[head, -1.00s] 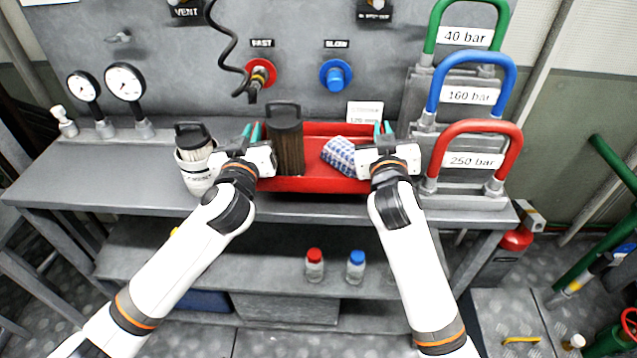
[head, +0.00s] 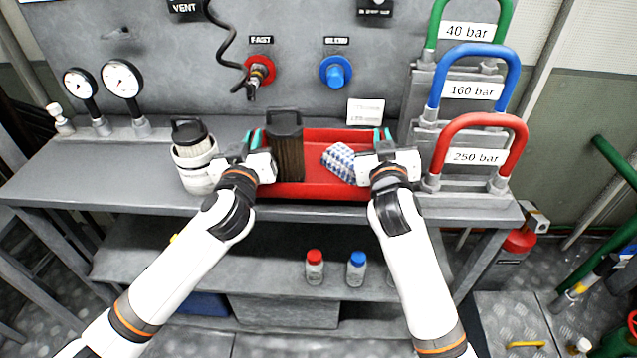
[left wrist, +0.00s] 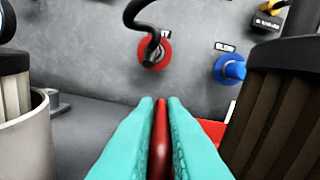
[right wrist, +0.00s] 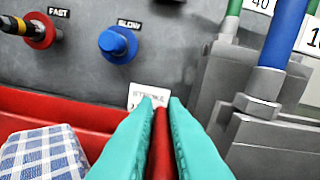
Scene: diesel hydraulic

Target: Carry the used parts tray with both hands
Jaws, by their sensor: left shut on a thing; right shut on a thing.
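The red parts tray (head: 318,190) is on the grey bench near its front edge; whether it touches the bench is hard to tell. It holds a dark pleated filter (head: 285,150) at its left and a blue-and-white checked cloth (head: 340,160) at its right. My left gripper (head: 256,139) is shut on the tray's left wall, and the red rim shows between its teal fingers in the left wrist view (left wrist: 160,135). My right gripper (head: 383,137) is shut on the right wall, seen between the fingers in the right wrist view (right wrist: 160,135).
A white pot with a filter (head: 195,172) stands close left of my left gripper.

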